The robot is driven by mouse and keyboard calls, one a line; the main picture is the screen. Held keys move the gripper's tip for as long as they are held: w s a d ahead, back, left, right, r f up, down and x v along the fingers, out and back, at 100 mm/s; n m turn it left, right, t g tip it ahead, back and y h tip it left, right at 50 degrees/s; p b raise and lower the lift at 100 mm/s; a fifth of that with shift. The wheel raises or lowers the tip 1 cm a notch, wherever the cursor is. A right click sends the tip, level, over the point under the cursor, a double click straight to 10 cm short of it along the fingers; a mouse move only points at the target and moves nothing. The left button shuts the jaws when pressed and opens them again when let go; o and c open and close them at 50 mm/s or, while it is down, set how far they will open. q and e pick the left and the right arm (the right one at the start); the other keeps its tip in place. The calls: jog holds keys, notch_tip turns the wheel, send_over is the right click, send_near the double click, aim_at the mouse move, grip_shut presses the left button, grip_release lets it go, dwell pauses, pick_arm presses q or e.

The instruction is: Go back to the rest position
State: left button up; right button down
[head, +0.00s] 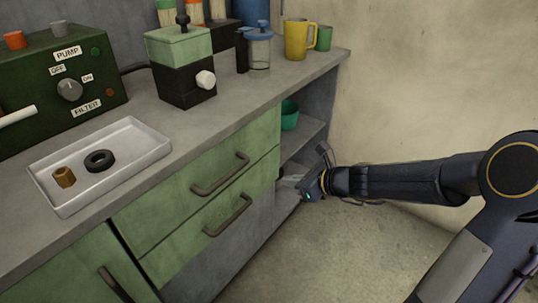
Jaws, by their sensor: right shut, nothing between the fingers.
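My right arm comes in from the right, and my right gripper (291,182) is at the open shelf end of the counter, beside the green drawers. It is shut and holds nothing. Its fingertips show pale and small in front of the lower shelf opening. I cannot tell whether they touch the cabinet. My left gripper is not in the head view.
The grey counter (215,112) bears a white tray (110,185) with a brown piece and a black ring, a green pump box (40,85), a grinder-like device (180,65) and mugs (298,40). Drawer handles (222,175) jut out. A green bowl (289,114) sits on the shelf. The floor (320,250) is clear.

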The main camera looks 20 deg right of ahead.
jog(key=s+a+r+n+g, duration=0.1)
jog(key=s+a+r+n, duration=0.15)
jog(key=s+n, duration=0.5)
jog(key=s+a+r+n+g, duration=0.2)
jog(key=s+r+n, duration=0.2)
jog(key=s+n, duration=0.35)
jog(key=s+d+f+n+g+h, duration=0.1)
jog(key=s+f+n+h, duration=0.1)
jog(key=s+n, duration=0.4)
jog(key=s+d+f+n+h, duration=0.1)
jog(key=s+d+n, duration=0.1)
jog(key=s+n, duration=0.45)
notch_tip(320, 180, up, 31)
jog(key=p, duration=3)
jog(key=shift+f+p, duration=0.2)
jog(key=shift+p, duration=0.15)
jog(key=shift+s+a, duration=0.1)
